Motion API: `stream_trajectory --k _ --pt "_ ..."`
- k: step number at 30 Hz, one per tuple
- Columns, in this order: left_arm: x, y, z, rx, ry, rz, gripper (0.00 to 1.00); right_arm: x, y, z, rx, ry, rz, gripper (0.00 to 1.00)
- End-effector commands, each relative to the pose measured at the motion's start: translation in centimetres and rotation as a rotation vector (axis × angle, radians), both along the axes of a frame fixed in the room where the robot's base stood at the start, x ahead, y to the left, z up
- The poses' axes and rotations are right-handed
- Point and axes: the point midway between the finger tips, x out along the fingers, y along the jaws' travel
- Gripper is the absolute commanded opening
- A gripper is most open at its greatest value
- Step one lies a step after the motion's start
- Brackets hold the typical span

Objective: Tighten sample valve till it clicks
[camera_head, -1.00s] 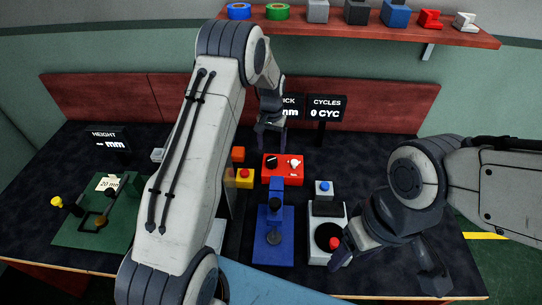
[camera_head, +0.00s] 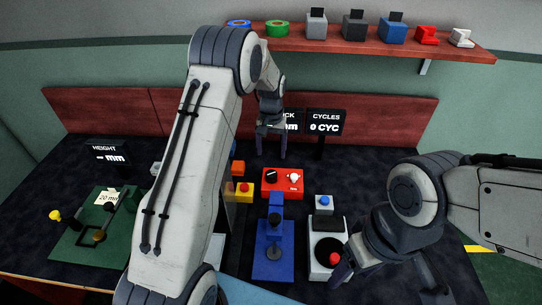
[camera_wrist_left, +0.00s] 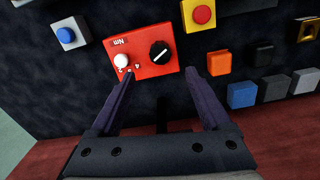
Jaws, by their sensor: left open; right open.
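A red box (camera_head: 284,188) with a black round knob (camera_head: 270,176) and a white knob (camera_head: 293,178) stands mid-table. No readable label says which part is the sample valve. In the left wrist view the black knob (camera_wrist_left: 159,52) has a white pointer line, and the white knob (camera_wrist_left: 121,61) is beside it. My left gripper (camera_head: 271,148) is open and empty, pointing down just behind the box. In the wrist view its fingertips (camera_wrist_left: 159,72) spread on either side of the black knob's line, apart from it. My right gripper (camera_head: 385,275) is open at the front right, partly hidden by its arm.
A yellow box with red button (camera_head: 244,190), an orange block (camera_head: 238,167) and a blue-button box (camera_head: 324,204) stand close by. A blue fixture (camera_head: 272,260) is in front. A green fixture (camera_head: 80,250) is left. Displays (camera_head: 325,122) stand behind. My left arm hides the middle left.

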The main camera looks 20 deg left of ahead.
Motion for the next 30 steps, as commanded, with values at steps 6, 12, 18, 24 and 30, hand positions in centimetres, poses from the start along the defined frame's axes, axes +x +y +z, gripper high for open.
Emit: stream_trajectory --k 6,12,18,24,30 --pt "-0.1 -0.1 0.5 0.0 0.002 0.328 0.81 0.0 0.0 3.4 0.001 -0.001 0.0 0.64" --pt "-0.1 -0.1 -1.1 0.001 0.003 0.407 0.81 0.0 0.0 3.8 0.001 -0.001 0.0 0.64" --pt "-0.2 -0.2 -4.6 0.001 0.005 0.404 0.81 0.0 0.0 4.7 0.0 0.0 0.0 0.64" --pt "-0.2 -0.2 -8.1 0.001 0.003 0.403 0.81 0.0 0.0 5.5 0.0 0.0 -0.001 0.64" --pt "0.0 -0.2 -10.1 0.001 0.0 0.403 0.81 0.0 0.0 5.9 0.0 0.0 -0.001 0.64"
